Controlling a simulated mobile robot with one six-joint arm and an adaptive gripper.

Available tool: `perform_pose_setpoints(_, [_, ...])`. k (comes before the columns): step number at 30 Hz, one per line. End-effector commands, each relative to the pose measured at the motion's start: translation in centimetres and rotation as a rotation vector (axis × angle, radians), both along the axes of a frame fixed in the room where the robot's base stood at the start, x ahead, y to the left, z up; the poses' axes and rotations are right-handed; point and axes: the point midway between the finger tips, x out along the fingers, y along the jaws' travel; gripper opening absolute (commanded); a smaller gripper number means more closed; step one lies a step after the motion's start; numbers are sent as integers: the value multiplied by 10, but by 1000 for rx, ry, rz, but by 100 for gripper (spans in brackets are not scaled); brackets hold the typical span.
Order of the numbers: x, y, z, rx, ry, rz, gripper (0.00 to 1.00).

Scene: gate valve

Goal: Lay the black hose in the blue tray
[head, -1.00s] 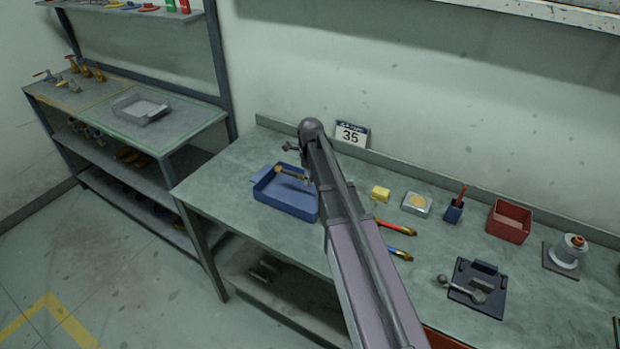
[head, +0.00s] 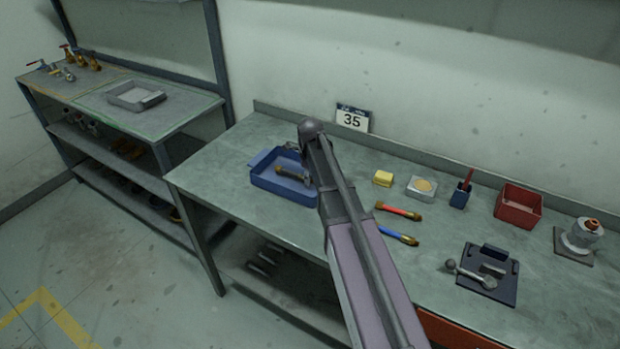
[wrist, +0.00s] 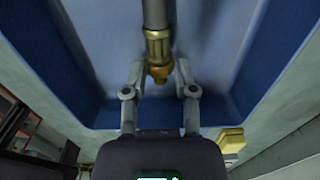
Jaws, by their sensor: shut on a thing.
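The blue tray (head: 262,183) stands at the left end of the workbench. The black hose (head: 293,172), a short dark tube with brass end fittings, is over or inside the tray, within its rim in the head view. In the wrist view the hose (wrist: 155,14) runs away from me above the blue tray floor (wrist: 105,40). My gripper (wrist: 158,76) is shut on the hose at its near brass fitting. I cannot tell whether the hose touches the tray floor. My arm hides the tray's right side and most of the gripper in the head view.
A grey dish (head: 422,187), a blue cup (head: 460,195), a red bin (head: 519,206) and a dark fixture plate (head: 485,274) stand further right. A sign (head: 352,118) stands behind.

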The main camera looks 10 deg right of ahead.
Motion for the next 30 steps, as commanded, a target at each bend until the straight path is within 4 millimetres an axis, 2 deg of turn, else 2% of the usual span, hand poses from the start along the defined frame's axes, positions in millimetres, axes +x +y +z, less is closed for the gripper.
perform_pose_setpoints(12, [0, 0, -2, 0, 0, 0, 0])
perform_pose_setpoints(13, [0, 0, -2, 0, 0, 0, 45])
perform_pose_setpoints(16, [0, 0, -2, 0, 0, 0, 75])
perform_pose_setpoints(30, [0, 0, -1, 0, 0, 0, 76])
